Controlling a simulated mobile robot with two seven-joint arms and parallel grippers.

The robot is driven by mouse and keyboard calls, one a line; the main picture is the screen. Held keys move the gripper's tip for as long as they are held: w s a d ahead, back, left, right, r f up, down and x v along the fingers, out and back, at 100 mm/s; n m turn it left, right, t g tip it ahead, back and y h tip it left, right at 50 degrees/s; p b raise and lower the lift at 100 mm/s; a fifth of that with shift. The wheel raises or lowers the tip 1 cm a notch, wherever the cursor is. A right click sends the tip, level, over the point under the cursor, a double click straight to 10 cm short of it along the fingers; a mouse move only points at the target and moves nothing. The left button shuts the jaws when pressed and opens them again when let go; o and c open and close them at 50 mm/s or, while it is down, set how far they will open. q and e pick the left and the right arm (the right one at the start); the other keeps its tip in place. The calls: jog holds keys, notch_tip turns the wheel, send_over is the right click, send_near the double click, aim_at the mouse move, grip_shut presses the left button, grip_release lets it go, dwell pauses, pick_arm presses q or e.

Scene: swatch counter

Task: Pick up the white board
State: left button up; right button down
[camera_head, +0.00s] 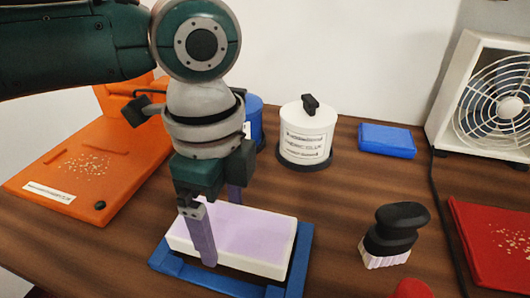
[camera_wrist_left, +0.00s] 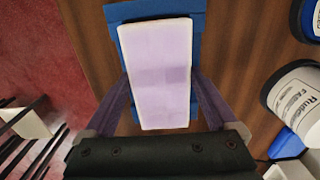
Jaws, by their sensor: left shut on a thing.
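The white board (camera_head: 262,233) is a thick block with a pale lavender top face and white edges. It is at or just above the blue frame (camera_head: 303,262); I cannot tell whether it still touches it. My left gripper (camera_head: 220,222) comes down from above and is shut on the board across its width, one purple finger on the near side, the other mostly hidden behind. In the left wrist view the board (camera_wrist_left: 157,50) sits between both fingers, with the blue frame (camera_wrist_left: 197,20) showing beyond it. My right gripper is not in view.
An orange board (camera_head: 75,170) lies left. A white-labelled canister (camera_head: 305,135) and a blue block (camera_head: 387,140) stand behind. A black-handled brush (camera_head: 395,235) is right, near a red board (camera_head: 495,245) and a white fan (camera_head: 490,100). Bare wood lies between the frame and brush.

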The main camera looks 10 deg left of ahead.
aim_at(224, 225)
pick_arm(q)
notch_tip(224, 225, up, 18)
jog(key=p, duration=0.2)
dwell(1.2)
